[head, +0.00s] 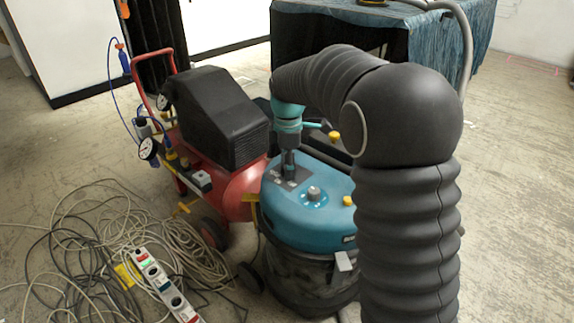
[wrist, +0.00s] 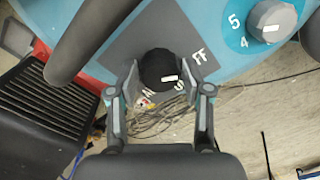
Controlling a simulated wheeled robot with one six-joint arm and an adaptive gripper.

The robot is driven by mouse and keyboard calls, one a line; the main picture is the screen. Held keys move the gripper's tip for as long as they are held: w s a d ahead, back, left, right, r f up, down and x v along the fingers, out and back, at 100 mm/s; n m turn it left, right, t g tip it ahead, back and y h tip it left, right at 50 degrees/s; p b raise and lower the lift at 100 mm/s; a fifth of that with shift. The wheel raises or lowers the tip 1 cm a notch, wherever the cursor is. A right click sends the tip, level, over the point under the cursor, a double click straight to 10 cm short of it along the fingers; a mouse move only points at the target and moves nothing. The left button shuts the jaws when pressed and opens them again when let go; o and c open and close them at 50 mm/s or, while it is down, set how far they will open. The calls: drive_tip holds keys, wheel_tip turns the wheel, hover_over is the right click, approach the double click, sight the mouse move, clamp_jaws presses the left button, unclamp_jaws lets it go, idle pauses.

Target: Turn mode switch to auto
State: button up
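The mode switch is a round black knob (wrist: 158,68) with a white mark, on a dark grey panel (wrist: 125,48) of the blue vacuum's top (head: 290,212). Partly hidden white letters surround it; "FF" shows at its right. The white mark sits on the knob's lower right part. My gripper (wrist: 160,80) points at the panel, one finger on each side of the knob. The fingers are apart, with narrow gaps to the knob; contact cannot be made out. In the head view my gripper (head: 288,160) stands over the panel and hides the knob.
A grey numbered dial (wrist: 272,20) is right of the switch; it also shows in the head view (head: 314,194). A red compressor (head: 240,188) with a black cover stands close at left. Cables (head: 100,240) and a power strip (head: 165,285) lie on the floor. A cloth-covered table (head: 430,50) stands behind.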

drive_tip(key=c, duration=0.6)
drive_tip(key=shift+m+p, duration=0.3)
drive_tip(key=shift+p, duration=0.05)
drive_tip(key=shift+r+m+p, duration=0.15)
drive_tip(key=shift+m+p, duration=0.25)
drive_tip(key=shift+m, duration=0.2)
drive_tip(key=m+p, duration=0.2)
drive_tip(key=m, duration=0.1)
drive_tip(key=m+p, duration=0.3)
drive_tip(key=m, duration=0.3)
drive_tip(key=shift+m, duration=0.4)
drive_tip(key=m+p, duration=0.2)
drive_tip(key=m, duration=0.4)
drive_tip(key=shift+w, duration=0.1)
drive_tip(key=m+p, duration=0.1)
drive_tip(key=m, duration=0.5)
drive_tip(key=shift+f+m, duration=0.2)
drive_tip(key=shift+m, duration=0.1)
